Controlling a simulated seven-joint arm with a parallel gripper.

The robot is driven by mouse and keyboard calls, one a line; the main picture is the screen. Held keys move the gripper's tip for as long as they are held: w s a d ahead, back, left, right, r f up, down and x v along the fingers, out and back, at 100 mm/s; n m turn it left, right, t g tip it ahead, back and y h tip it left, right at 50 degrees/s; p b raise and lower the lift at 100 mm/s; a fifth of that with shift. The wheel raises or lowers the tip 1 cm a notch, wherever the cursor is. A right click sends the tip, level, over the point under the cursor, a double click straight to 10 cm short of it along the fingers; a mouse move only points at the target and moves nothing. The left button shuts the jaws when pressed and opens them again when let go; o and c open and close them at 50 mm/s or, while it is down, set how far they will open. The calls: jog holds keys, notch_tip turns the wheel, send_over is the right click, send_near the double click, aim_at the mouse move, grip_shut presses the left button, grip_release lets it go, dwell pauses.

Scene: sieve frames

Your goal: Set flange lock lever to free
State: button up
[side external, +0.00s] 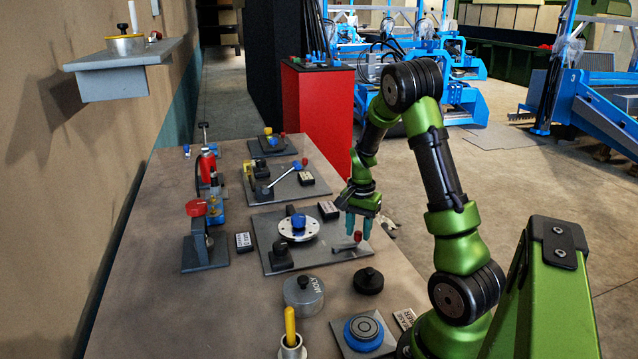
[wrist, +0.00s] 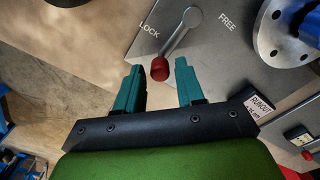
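The flange lock lever (wrist: 177,42) is a grey arm with a red knob (wrist: 160,69) on a grey plate. In the wrist view it slants down-left from its pivot, toward the LOCK side; the printed FREE is on the pivot's other side. My gripper (side external: 358,234) is open, its teal fingers pointing down over the lever end of the plate. In the wrist view the knob shows in the gap between the fingertips, near their tips; contact is not visible. The silver flange disc (side external: 311,229) with a blue centre sits on the same plate (side external: 275,262).
A grey lidded MOLY tin (side external: 303,298), a black round part (side external: 369,281) and a blue ring fixture (side external: 363,333) stand nearer the camera. Another lever panel (side external: 300,188) lies behind. A RUNOUT block (wrist: 260,107) sits beside the plate.

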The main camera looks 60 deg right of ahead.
grip_shut()
jog(key=shift+w+d, duration=0.1)
jog(key=n, duration=0.1)
jog(key=w+n, duration=0.1)
jog(key=n, duration=0.1)
jog(key=shift+d, duration=0.4)
jog(key=w+n, duration=0.1)
jog(key=n, duration=0.1)
jog(key=w+n, duration=0.1)
jog(key=n, duration=0.1)
jog(key=shift+w+d+n, duration=0.25)
jog(key=shift+d+n, duration=0.05)
jog(key=shift+d, duration=0.1)
jog(key=w+n, duration=0.1)
jog(key=n, duration=0.1)
jog(key=w+n, duration=0.2)
jog(key=n, duration=0.1)
jog(key=shift+a, duration=0.15)
jog(key=shift+w+a+n, duration=0.35)
jog(key=shift+w+n, duration=0.15)
jog(key=shift+n, duration=0.7)
jog(key=shift+w+a+n, duration=0.3)
jog(key=shift+w+n, duration=0.15)
jog(key=shift+n, duration=0.75)
